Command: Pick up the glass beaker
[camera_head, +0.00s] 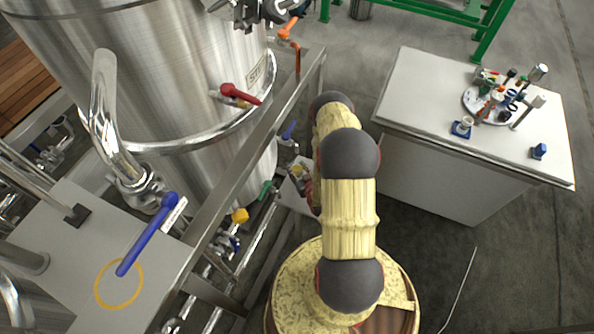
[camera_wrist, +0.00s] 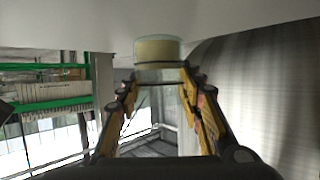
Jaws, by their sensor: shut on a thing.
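The glass beaker (camera_wrist: 158,52) shows at the top middle of the wrist view, clear with a pale yellowish band. My gripper (camera_wrist: 160,80) has its two yellow-and-black fingers on either side of it, shut on its lower part. In the wrist view a pale surface runs along the top, close to the beaker; I cannot tell whether they touch. In the head view my arm hides most of this spot, and I cannot make out the beaker clearly there.
A large steel tank (camera_head: 190,80) with pipes and a metal frame (camera_head: 225,185) stands close to my arm's left. A white-topped bench (camera_head: 425,95) at right carries a round tray of small items (camera_head: 470,108), a blue-based item (camera_head: 461,129) and a small blue object (camera_head: 538,152).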

